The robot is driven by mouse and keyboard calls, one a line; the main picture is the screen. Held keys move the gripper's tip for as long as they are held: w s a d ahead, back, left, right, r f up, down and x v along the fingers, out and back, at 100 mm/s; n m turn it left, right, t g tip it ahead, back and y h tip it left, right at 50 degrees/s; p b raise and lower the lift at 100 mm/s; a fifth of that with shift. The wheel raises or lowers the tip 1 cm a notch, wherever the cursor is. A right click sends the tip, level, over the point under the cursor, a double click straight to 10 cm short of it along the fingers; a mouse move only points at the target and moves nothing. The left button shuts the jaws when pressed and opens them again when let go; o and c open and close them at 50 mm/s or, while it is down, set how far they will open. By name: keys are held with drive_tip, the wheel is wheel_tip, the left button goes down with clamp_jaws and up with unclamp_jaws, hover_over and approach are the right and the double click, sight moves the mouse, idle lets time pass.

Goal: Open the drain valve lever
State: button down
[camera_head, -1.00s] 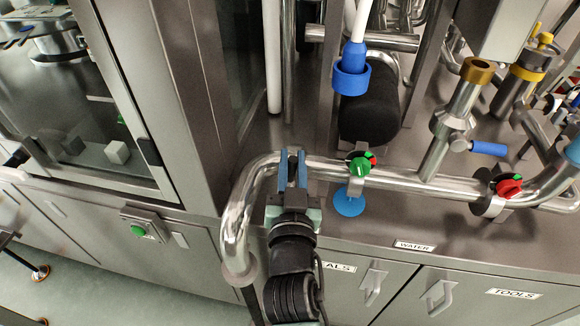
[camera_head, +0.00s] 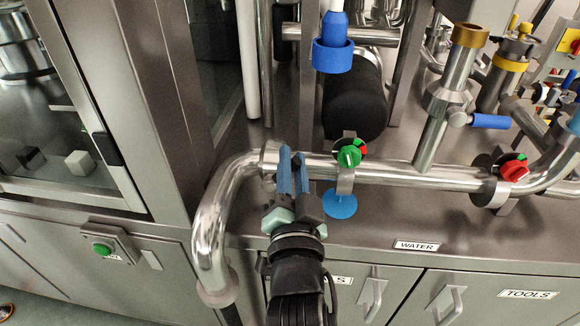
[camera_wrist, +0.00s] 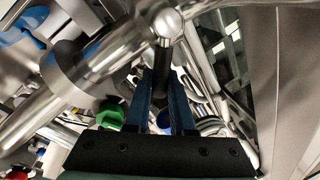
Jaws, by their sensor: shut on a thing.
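In the wrist view my gripper's two blue fingers (camera_wrist: 156,82) are closed around the dark shaft of a lever (camera_wrist: 163,57). The lever has a round metal end (camera_wrist: 167,22) beyond the fingertips. I take this for the drain valve lever. In the head view the fingers hide most or all of it. The green knob also shows in the wrist view (camera_wrist: 109,115), beside the fingers.
A red-and-green knob (camera_head: 514,168) and a blue-handled lever (camera_head: 490,121) are on the pipework to the right. A blue funnel-like fitting (camera_head: 332,47) hangs above a black cylinder (camera_head: 353,100). A blue disc (camera_head: 340,204) lies below the green knob. The bent pipe (camera_head: 210,225) drops left of my arm.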

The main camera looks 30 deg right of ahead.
idle(0.3)
drive_tip(key=c, duration=0.8)
unclamp_jaws()
drive_tip(key=shift+o, duration=0.2)
drive_tip(key=b+v, duration=0.1)
drive_tip(key=v, duration=1.2)
drive_tip(key=shift+c, duration=0.2)
